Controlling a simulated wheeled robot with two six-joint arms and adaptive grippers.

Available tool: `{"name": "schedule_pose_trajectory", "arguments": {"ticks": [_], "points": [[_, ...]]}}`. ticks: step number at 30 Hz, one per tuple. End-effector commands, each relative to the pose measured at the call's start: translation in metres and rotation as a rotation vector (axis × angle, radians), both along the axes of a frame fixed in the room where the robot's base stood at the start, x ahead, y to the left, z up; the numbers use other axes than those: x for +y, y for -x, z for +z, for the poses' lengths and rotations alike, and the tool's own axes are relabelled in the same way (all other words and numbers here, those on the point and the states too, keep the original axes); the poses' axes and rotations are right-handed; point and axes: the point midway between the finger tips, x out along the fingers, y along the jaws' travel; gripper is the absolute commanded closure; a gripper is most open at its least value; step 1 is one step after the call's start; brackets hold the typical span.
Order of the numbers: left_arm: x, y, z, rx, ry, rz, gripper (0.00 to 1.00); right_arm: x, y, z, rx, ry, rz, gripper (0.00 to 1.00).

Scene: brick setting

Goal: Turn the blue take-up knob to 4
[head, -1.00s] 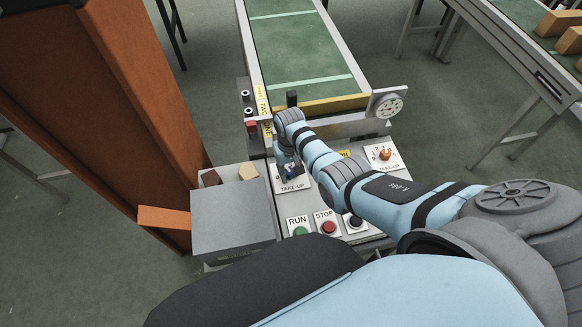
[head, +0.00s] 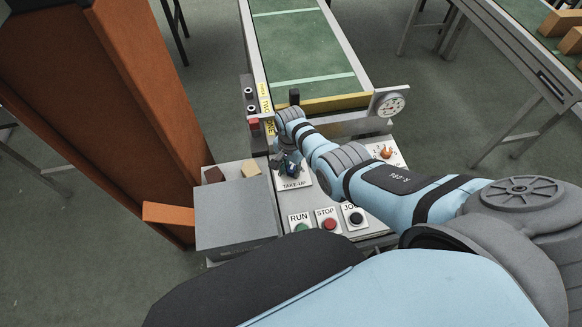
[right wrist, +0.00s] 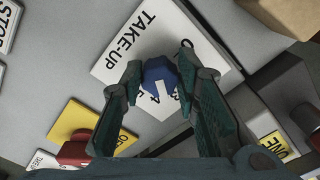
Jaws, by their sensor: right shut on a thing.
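The blue take-up knob (right wrist: 158,73) sits on a white TAKE-UP plate (right wrist: 128,45) in the right wrist view. My right gripper (right wrist: 160,76) is shut on the knob, one finger on each side. A white mark shows on the knob's lower side, close to a printed 4. The other numerals are partly hidden by the fingers, so I cannot tell the exact setting. In the head view my right gripper (head: 290,165) is over the TAKE-UP plate (head: 294,183) and mostly hides the knob. My left gripper is not in view.
RUN (head: 301,226), STOP (head: 328,223) and JOG (head: 355,218) buttons lie in front of the plate. A grey box (head: 236,215) stands left. A brown post rises at far left.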

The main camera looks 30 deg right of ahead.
Motion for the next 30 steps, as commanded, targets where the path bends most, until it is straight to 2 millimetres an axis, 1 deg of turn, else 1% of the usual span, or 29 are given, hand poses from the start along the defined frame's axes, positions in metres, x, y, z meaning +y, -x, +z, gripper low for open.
{"name": "schedule_pose_trajectory", "arguments": {"ticks": [6,15,21,30], "points": [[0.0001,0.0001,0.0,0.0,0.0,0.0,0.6,-0.0012,-0.0025,0.001,-0.005,0.003,-0.173,0.99],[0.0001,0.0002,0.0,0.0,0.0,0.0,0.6,-0.0015,-0.003,0.0008,-0.005,0.004,-0.332,0.99],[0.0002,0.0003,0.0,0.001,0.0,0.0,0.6,-0.0017,-0.0029,0.0008,-0.005,0.004,-0.373,0.99],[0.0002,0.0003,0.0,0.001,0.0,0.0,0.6,-0.002,-0.0028,0.0007,-0.004,0.004,-0.382,0.99]]}}
